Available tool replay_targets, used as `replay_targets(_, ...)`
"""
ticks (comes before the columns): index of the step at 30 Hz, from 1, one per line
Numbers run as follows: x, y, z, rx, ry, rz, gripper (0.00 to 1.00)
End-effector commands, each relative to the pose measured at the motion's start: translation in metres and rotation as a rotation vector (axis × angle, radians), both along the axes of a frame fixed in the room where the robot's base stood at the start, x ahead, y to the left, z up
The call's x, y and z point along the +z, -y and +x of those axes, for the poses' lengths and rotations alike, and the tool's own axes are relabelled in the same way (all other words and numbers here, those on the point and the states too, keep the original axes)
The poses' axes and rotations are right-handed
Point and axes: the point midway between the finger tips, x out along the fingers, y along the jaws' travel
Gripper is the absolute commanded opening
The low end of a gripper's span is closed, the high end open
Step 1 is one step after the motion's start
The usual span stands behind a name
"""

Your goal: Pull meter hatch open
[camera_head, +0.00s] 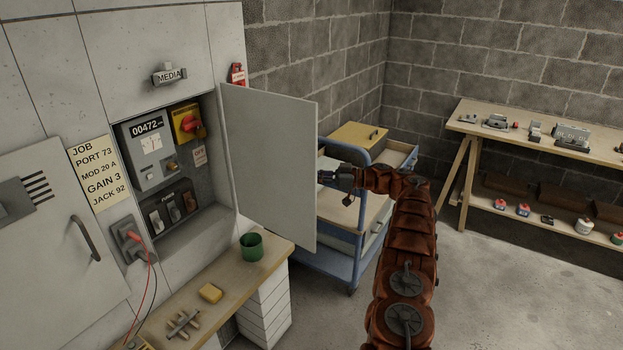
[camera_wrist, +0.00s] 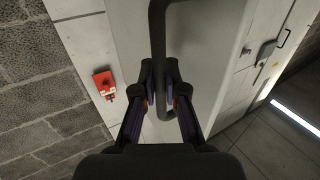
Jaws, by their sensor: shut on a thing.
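The meter hatch (camera_head: 268,165) is a pale grey door swung wide open, standing out from the cabinet. Inside the recess are the meter (camera_head: 148,150) reading 00472, a yellow and red switch (camera_head: 187,122) and a fuse box (camera_head: 173,206). My gripper (camera_head: 328,177) is at the hatch's right edge, on its far side, partly hidden by the panel. In the wrist view, my gripper (camera_wrist: 159,92) has its fingers on either side of the dark bar handle (camera_wrist: 158,42), shut on it. The hatch's outer face (camera_wrist: 205,65) lies behind the handle.
A blue trolley (camera_head: 340,270) stands behind the hatch and my arm. A wooden table (camera_head: 545,138) stands at the right. Floor (camera_head: 490,300) is clear at the front right.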

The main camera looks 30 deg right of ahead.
Motion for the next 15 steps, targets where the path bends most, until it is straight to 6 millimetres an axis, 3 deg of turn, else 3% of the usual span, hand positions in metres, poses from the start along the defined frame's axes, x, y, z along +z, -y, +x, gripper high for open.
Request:
replay_targets(5,0.0007,0.0014,-0.0008,-0.002,0.001,0.001,0.0)
replay_targets(6,0.0007,0.0014,-0.0008,-0.002,0.001,0.001,0.12)
replay_targets(13,0.0004,-0.0004,0.0,0.001,0.0,0.0,0.36)
replay_targets(15,0.0004,-0.001,0.0002,0.002,0.0,0.0,0.37)
